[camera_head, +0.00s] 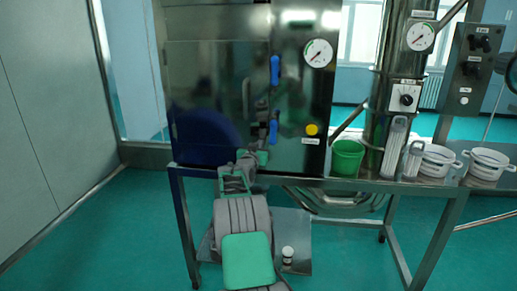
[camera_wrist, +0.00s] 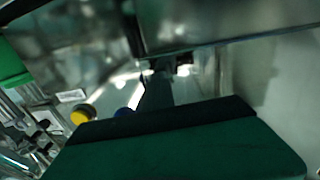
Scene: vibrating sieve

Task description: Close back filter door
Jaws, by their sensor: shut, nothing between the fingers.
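The dark, shiny metal cabinet (camera_head: 210,70) stands on a metal-framed table in the head view. Two blue handles, an upper one (camera_head: 275,70) and a lower one (camera_head: 273,132), sit one above the other near a vertical seam on its front. I cannot tell which panel is the back filter door, or whether it is fully closed. My gripper (camera_head: 262,125) is in front of the cabinet, just left of the lower blue handle; contact is unclear. In the wrist view my gripper (camera_wrist: 155,92) is shut and empty, close to shiny metal panels (camera_wrist: 220,22).
A round gauge (camera_head: 318,53) and yellow knob (camera_head: 312,130) are on the cabinet's right part. A green bucket (camera_head: 347,157), clear containers (camera_head: 394,147) and white pots (camera_head: 437,160) stand on the table to the right. A grey wall (camera_head: 40,130) is at left; teal floor lies between.

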